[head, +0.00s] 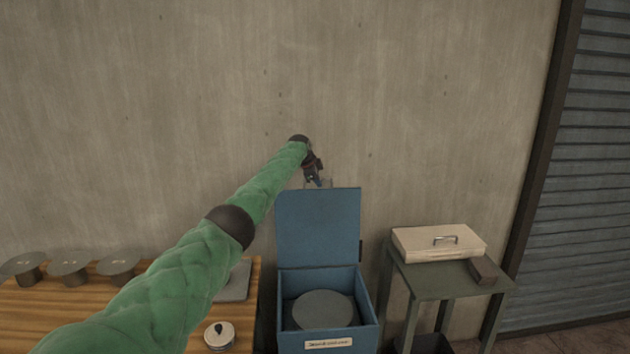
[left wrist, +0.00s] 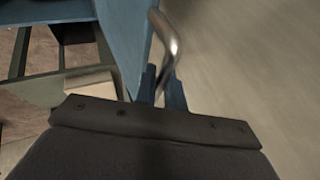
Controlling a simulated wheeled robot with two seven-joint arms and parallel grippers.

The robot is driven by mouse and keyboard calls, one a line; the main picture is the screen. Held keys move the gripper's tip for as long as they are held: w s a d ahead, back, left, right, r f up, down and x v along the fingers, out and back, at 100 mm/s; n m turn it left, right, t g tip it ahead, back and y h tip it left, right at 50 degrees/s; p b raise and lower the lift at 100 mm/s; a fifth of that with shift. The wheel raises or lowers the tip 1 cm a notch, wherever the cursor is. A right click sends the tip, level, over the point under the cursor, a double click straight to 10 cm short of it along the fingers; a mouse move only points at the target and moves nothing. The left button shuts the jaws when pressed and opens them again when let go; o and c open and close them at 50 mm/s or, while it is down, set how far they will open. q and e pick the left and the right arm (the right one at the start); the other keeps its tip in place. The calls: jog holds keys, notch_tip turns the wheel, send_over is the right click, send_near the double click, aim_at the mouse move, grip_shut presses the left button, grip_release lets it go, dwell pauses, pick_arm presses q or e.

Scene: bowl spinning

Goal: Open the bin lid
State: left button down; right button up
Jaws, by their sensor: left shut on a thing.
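The blue bin (head: 368,320) stands against the wall with its lid (head: 318,228) swung up and standing roughly upright at the back. Its inside shows, with a round grey lump (head: 322,309) in it. My left gripper (head: 314,180) is at the lid's top edge, shut on the metal lid handle (left wrist: 168,40). In the left wrist view the handle's bent bar runs down between the fingers (left wrist: 162,88), beside the blue lid (left wrist: 126,35). Part of the handle is hidden by the fingers. My right gripper is in neither view.
A wooden table (head: 30,310) at the left holds several round grey stands (head: 70,264) and a small white pot (head: 219,336). A green side table (head: 440,283) at the right holds a cream box (head: 438,243) and a dark block (head: 482,269). The wall is close behind the lid.

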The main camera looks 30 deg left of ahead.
pick_arm(q)
jog(key=shift+w+a+f, duration=0.1)
jog(key=shift+w+f, duration=0.05)
jog(key=shift+f, duration=0.05)
jog(key=shift+w, duration=0.1)
jog(key=shift+r, duration=0.1)
jog(key=c, duration=1.7)
grip_release()
jog(key=shift+o, duration=1)
jog(key=shift+a, duration=0.1)
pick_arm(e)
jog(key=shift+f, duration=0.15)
pick_arm(q)
jog(key=shift+s, duration=0.2)
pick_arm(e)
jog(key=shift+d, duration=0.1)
